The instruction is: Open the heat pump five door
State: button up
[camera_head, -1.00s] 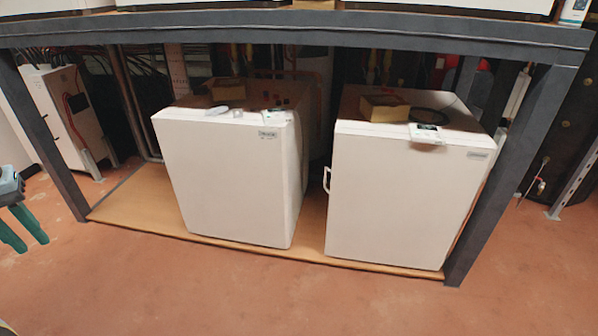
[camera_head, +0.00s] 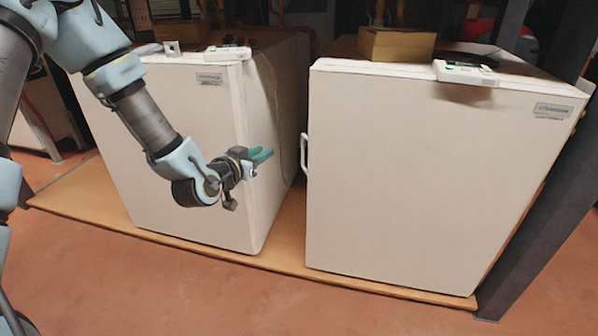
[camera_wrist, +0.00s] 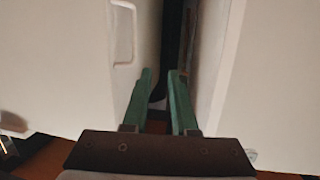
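Two white box-shaped heat pumps stand side by side, a left one (camera_head: 180,150) and a right one (camera_head: 430,170), both with flat shut fronts. I cannot read which is number five. The right one has a white handle (camera_head: 305,154) on its front's left edge; a handle (camera_wrist: 126,32) also shows upper left in the wrist view. My gripper (camera_head: 262,155) has green fingers and is in front of the left unit's right edge, left of the handle. In the wrist view my gripper (camera_wrist: 161,74) is open and empty, its fingers toward the dark gap between the units.
The units stand on a low wooden board (camera_head: 100,215) above a reddish floor (camera_head: 200,290). A dark post (camera_head: 545,190) stands close at the right. A cardboard box (camera_head: 397,44) and a small white device (camera_head: 466,71) lie on the right unit.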

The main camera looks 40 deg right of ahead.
aim_at(302, 143)
jog(key=s+d+f+h+b, duration=0.2)
jog(key=s+d+f+b, duration=0.1)
jog(key=s+d, duration=0.1)
jog(key=x, duration=0.3)
jog(key=b+x, duration=0.1)
jog(key=x, duration=0.6)
jog(key=shift+w+d+r, duration=0.1)
jog(key=shift+w+r, duration=0.25)
jog(key=shift+r, duration=0.05)
grip_shut()
dwell(0.9)
